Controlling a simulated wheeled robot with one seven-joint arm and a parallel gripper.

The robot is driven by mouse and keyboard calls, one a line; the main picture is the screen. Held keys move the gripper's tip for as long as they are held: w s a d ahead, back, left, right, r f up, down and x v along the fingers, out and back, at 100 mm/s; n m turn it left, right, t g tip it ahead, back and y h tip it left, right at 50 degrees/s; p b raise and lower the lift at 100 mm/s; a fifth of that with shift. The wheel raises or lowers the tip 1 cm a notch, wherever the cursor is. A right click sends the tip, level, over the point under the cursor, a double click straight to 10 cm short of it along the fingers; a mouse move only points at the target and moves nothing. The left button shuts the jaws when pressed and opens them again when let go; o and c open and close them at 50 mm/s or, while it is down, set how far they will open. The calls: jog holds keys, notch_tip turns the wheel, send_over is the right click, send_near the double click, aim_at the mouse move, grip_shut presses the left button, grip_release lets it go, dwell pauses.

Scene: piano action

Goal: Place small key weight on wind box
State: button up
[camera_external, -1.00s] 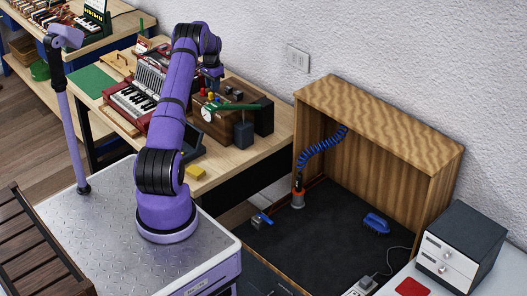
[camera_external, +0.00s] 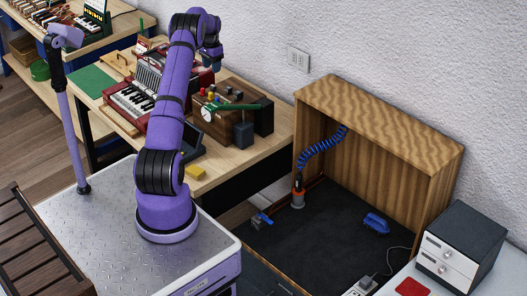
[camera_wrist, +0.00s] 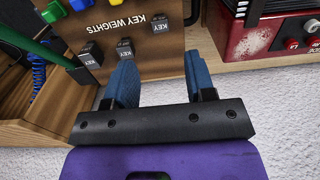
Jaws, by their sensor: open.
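In the wrist view, several small dark grey blocks marked KEY sit on a wooden panel lettered KEY WEIGHTS; I see one at the upper right (camera_wrist: 160,23), one in the middle (camera_wrist: 124,46) and one at the left (camera_wrist: 91,53). I cannot tell for sure which is the small key weight. My gripper (camera_wrist: 160,66) is open, its two blue fingers apart with nothing between them, over the panel's edge. I cannot tell which thing is the wind box.
A red-cased keyboard (camera_external: 133,99) stands on the wooden bench, and red equipment (camera_wrist: 262,38) lies right of my gripper in the wrist view. The white wall (camera_external: 262,45) is behind the bench.

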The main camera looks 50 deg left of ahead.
jog(key=shift+r, duration=1.6)
jog(key=shift+r, duration=0.1)
jog(key=s+d+r+t, duration=0.1)
jog(key=s+d+r, duration=0.1)
jog(key=d+r, duration=0.95)
jog(key=s+d+r+t, duration=0.1)
jog(key=s+d+r, duration=0.1)
jog(key=d+r, duration=0.95)
jog(key=s+d+r, duration=0.3)
jog(key=s+d, duration=0.2)
jog(key=d, duration=0.2)
jog(key=s+d+r, duration=0.4)
jog(key=s+d, duration=0.2)
jog(key=d, duration=0.2)
jog(key=s+d+f+t, duration=0.1)
jog(key=s+d+f, duration=0.1)
jog(key=s+d, duration=0.5)
jog(key=s+d+f+t, duration=0.2)
jog(key=s+d, duration=0.5)
jog(key=s, duration=1)
jog(key=shift+s+f, duration=0.25)
jog(key=shift+f, duration=0.25)
